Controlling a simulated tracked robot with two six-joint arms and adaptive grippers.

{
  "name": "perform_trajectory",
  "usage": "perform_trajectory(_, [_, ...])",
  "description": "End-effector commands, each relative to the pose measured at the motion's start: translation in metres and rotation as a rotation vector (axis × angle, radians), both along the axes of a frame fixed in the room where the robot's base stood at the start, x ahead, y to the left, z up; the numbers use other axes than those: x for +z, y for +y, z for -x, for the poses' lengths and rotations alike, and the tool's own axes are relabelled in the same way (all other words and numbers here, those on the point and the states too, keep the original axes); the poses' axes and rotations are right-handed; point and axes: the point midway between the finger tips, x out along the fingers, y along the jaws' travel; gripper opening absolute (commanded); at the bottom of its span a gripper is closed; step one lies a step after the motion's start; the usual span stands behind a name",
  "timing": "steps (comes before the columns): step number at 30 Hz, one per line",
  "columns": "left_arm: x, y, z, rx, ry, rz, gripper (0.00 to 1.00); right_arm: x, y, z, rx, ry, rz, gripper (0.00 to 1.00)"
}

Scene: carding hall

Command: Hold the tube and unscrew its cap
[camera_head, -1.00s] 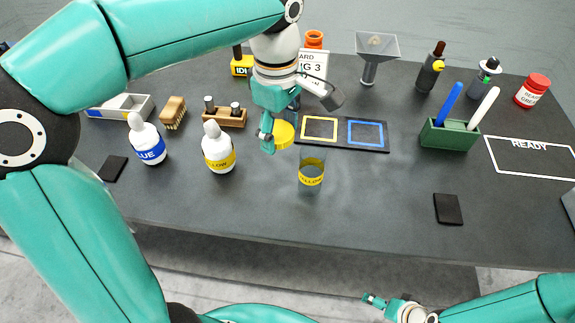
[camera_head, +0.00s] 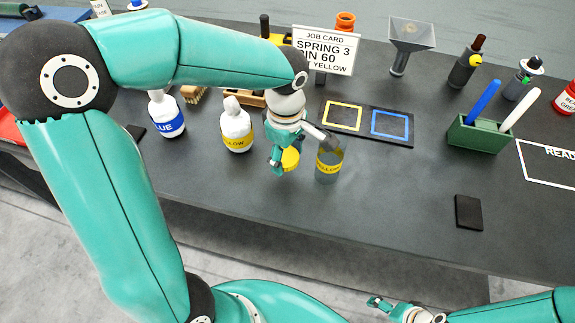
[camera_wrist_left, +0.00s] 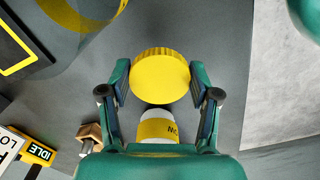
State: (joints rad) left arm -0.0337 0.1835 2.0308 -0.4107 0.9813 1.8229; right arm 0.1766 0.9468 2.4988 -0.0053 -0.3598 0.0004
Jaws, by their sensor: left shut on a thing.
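My left gripper (camera_head: 284,159) is shut on a round yellow cap (camera_head: 290,160), which also shows between both fingers in the left wrist view (camera_wrist_left: 160,77). The clear tube (camera_head: 329,165) with a yellow-lettered band stands upright and open on the dark table, just right of the cap and apart from it. Part of the tube shows at the top left of the left wrist view (camera_wrist_left: 80,14). My right gripper (camera_head: 377,304) is low at the bottom, off the table's front edge, away from the tube. Its fingers are too small to judge.
A yellow-labelled bottle (camera_head: 236,128) and a blue-labelled bottle (camera_head: 166,116) stand to the left. Behind are a job card (camera_head: 323,49) and a mat with yellow and blue squares (camera_head: 366,121). A green pen holder (camera_head: 478,136) and black pad (camera_head: 468,212) are right. The front middle is clear.

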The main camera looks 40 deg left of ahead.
Motion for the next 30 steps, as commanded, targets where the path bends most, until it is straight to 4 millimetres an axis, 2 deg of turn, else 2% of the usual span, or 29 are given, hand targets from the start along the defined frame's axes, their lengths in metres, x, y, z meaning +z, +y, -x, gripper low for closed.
perform_trajectory(12, [-0.044, -0.001, 0.000, -0.001, 0.002, 0.001, 0.21, -0.001, 0.000, 0.000, 0.000, 0.000, 0.000, 0.79])
perform_trajectory(23, [-0.048, -0.001, 0.000, -0.002, -0.001, 0.001, 0.21, -0.005, 0.000, 0.000, 0.000, 0.000, 0.000, 0.79])
perform_trajectory(24, [-0.047, -0.001, 0.000, -0.002, -0.001, 0.001, 0.67, -0.004, 0.000, 0.000, 0.000, 0.000, 0.000, 0.79])
perform_trajectory(27, [-0.046, -0.001, 0.000, -0.002, -0.001, 0.001, 0.84, -0.003, 0.000, 0.000, 0.000, 0.000, 0.000, 0.79])
perform_trajectory(28, [-0.046, -0.001, 0.000, -0.002, -0.001, 0.001, 0.87, -0.003, 0.000, 0.000, 0.000, 0.000, 0.000, 0.79])
perform_trajectory(30, [-0.046, -0.001, 0.000, -0.002, 0.000, 0.001, 0.87, -0.003, 0.000, 0.000, 0.000, 0.000, 0.000, 0.79])
